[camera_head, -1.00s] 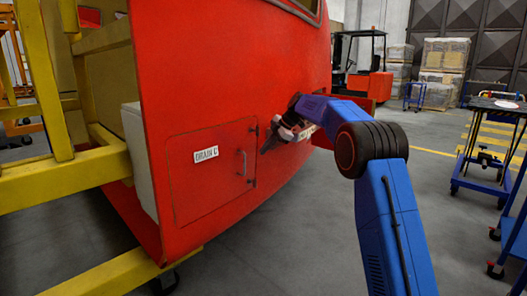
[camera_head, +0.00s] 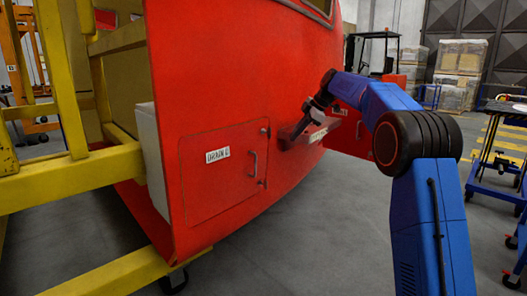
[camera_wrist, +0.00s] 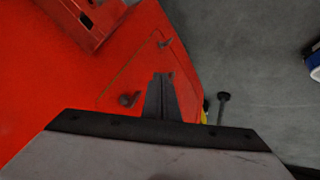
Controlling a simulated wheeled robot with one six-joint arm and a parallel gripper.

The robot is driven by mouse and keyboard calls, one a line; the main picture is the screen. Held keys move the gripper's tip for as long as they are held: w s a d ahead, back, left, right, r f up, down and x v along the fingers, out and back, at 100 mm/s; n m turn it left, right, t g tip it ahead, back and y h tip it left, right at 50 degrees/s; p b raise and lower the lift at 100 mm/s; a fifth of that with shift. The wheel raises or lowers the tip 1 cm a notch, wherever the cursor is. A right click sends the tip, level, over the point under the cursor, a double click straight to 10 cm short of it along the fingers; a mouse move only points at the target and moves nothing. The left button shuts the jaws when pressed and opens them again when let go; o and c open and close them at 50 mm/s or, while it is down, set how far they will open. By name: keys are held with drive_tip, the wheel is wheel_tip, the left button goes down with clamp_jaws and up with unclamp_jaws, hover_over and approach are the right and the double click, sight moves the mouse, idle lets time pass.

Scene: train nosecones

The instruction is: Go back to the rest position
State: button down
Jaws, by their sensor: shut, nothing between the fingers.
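The red train nosecone (camera_head: 240,75) stands at the centre-left of the head view. Its hatch with a white "DRAIN" label (camera_head: 217,155) and a handle (camera_head: 253,163) looks closed. My gripper (camera_head: 283,144) is just right of this hatch's upper right corner; whether it touches the shell cannot be told. In the wrist view my gripper (camera_wrist: 163,77) has its fingers together and empty, with red panel surface beyond them. A red flap (camera_head: 352,130) with a small white label stands out from the nosecone behind my arm, partly hidden by it.
A yellow frame (camera_head: 75,178) supports the nosecone at left. Blue trolleys (camera_head: 497,180) stand at the right. Wrapped pallets (camera_head: 460,65) and a red forklift (camera_head: 375,50) are at the back. Grey floor is open between the nosecone and the trolleys.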

drive_tip(key=s+d+m+h, duration=0.15)
drive_tip(key=s+m, duration=0.25)
drive_tip(key=s, duration=0.7)
drive_tip(key=s+d+m+t+h, duration=0.1)
drive_tip(key=s+d+m, duration=0.2)
drive_tip(key=s, duration=0.9)
drive_tip(key=s+d+m+h, duration=0.1)
drive_tip(key=s+d+m, duration=0.25)
drive_tip(key=s, duration=0.75)
drive_tip(key=s+d+f+m+h, duration=0.1)
drive_tip(key=s+f+m, duration=0.2)
drive_tip(key=s+f, duration=0.3)
drive_tip(key=s+d+f+m, duration=0.2)
drive_tip(key=s+f, duration=0.4)
drive_tip(key=s, duration=0.7)
drive_tip(key=s+d+f+m+h, duration=0.1)
drive_tip(key=s+d+f+m, duration=0.1)
drive_tip(key=s+f+m, duration=0.2)
drive_tip(key=s+f, duration=0.3)
drive_tip(key=s, duration=0.3)
drive_tip(key=shift+s+t+h, duration=0.15)
drive_tip(key=shift+t+h, duration=0.15)
drive_tip(key=shift+h, duration=0.05)
drive_tip(key=c, duration=2.5)
unclamp_jaws()
drive_tip(key=shift+d, duration=0.1)
